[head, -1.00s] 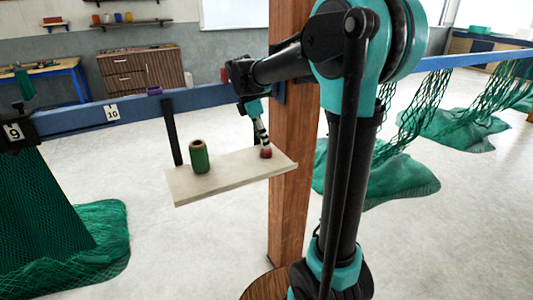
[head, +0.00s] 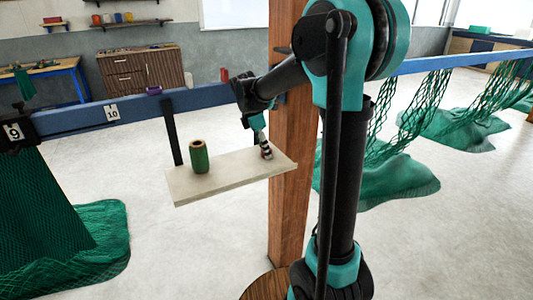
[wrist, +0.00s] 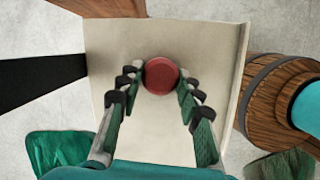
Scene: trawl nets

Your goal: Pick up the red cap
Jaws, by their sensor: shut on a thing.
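The red cap (wrist: 160,75) is round and dark red in the wrist view, between the fingertips of my gripper (wrist: 160,80). The fingers are closed against its two sides. In the head view my gripper (head: 265,150) reaches down to the right end of the pale shelf board (head: 225,180), and its fingers mostly hide the cap. The cap is at the board's surface; I cannot tell whether it is lifted clear. The board also shows in the wrist view (wrist: 215,50).
A green spool (head: 199,158) stands on the board to the left. A wooden post (head: 290,200) rises close beside the board's right end. A black strut (head: 172,130) stands behind the board. A blue rail (head: 75,120) carries green nets (head: 100,240).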

